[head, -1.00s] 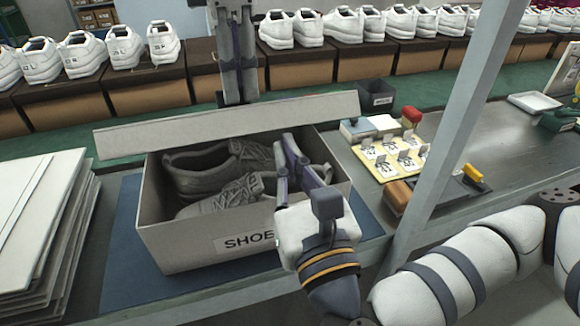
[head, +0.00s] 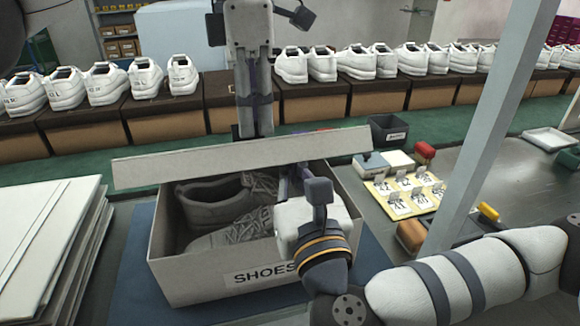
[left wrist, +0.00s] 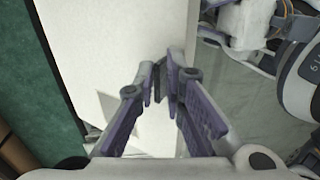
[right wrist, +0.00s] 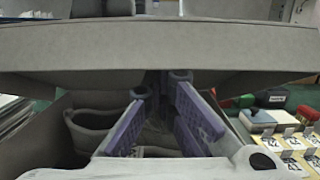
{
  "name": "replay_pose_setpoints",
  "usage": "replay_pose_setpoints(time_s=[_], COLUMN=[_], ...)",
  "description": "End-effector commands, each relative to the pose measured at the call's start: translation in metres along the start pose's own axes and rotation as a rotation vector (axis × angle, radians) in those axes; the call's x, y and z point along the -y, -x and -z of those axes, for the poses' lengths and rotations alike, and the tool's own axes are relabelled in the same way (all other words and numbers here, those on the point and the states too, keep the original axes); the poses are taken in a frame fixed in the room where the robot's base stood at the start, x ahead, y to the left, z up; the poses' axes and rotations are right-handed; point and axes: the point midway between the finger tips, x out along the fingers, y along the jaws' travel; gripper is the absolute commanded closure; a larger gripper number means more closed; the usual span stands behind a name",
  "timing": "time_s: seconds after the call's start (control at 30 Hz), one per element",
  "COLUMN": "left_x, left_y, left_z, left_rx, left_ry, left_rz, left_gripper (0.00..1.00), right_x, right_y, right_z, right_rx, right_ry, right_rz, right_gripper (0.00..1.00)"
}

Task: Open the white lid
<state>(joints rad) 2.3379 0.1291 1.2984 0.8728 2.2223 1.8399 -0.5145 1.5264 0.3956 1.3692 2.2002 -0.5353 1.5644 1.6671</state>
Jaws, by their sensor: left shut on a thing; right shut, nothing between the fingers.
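The pale lid (head: 200,162) is raised above the back of the open shoe box (head: 190,278), showing as a slanting band. In the left wrist view it is a broad white panel (left wrist: 110,45). My left gripper (head: 257,128) is behind the lid and shut on its edge; the tips show in the left wrist view (left wrist: 166,68). My right gripper (head: 285,180) is over the box's front right, with its fingers inside under the lid. It is shut and empty, its tips below the lid in the right wrist view (right wrist: 163,78). Grey shoes (head: 215,205) lie in the box.
A stack of white boards (head: 40,240) stands left of the box on the bench. A yellow card tray (head: 400,195) and a small black bin (head: 388,130) are to the right. A slanted grey post (head: 495,125) stands there. White shoes on boxes line the back.

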Motion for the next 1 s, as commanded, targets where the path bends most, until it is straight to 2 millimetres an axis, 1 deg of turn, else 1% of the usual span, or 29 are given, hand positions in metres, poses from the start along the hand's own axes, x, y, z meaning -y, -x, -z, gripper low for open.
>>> replay_pose_setpoints(time_s=[0.03, 0.1, 0.13, 0.17, 0.2, 0.67, 0.73, 0.77, 0.87, 0.97, 1.0], left_x=[0.002, 0.003, 0.003, 0.003, 0.003, 0.001, 0.003, 0.004, 0.016, 0.036, 0.046], left_y=[-0.007, -0.008, -0.008, -0.008, -0.008, -0.007, -0.003, 0.001, 0.026, 0.065, 0.082], left_z=[-0.001, -0.002, -0.002, -0.002, -0.002, -0.001, -0.003, -0.005, -0.020, -0.039, -0.045], left_rx=[-0.013, -0.014, -0.014, -0.014, -0.015, -0.012, 0.001, 0.017, 0.109, 0.246, 0.305], left_ry=[-0.008, -0.009, -0.009, -0.010, -0.010, -0.005, -0.006, -0.007, -0.016, -0.026, -0.032], left_rz=[0.016, 0.017, 0.017, 0.017, 0.017, 0.012, 0.006, -0.001, -0.043, -0.100, -0.122], left_gripper=[1.00, 1.00, 0.83, 0.76, 0.74, 0.74, 0.74, 0.74, 0.74, 0.74, 0.74], right_x=[0.000, 0.000, 0.000, 0.000, 0.000, 0.000, 0.000, 0.000, 0.000, 0.000, 0.000], right_y=[-0.003, -0.003, -0.003, -0.003, -0.003, -0.002, -0.002, -0.002, -0.002, -0.002, -0.002], right_z=[-0.013, -0.013, -0.013, -0.013, -0.013, -0.012, -0.012, -0.012, -0.011, -0.010, -0.010], right_rx=[0.034, 0.035, 0.034, 0.035, 0.034, 0.032, 0.031, 0.031, 0.028, 0.026, 0.025], right_ry=[-0.006, -0.006, -0.006, -0.006, -0.006, -0.007, -0.007, -0.007, -0.006, -0.005, -0.005], right_rz=[0.002, 0.003, 0.003, 0.003, 0.002, 0.001, 0.001, 0.001, 0.001, 0.002, 0.002], right_gripper=[1.00, 1.00, 1.00, 1.00, 1.00, 1.00, 1.00, 1.00, 1.00, 1.00, 1.00])
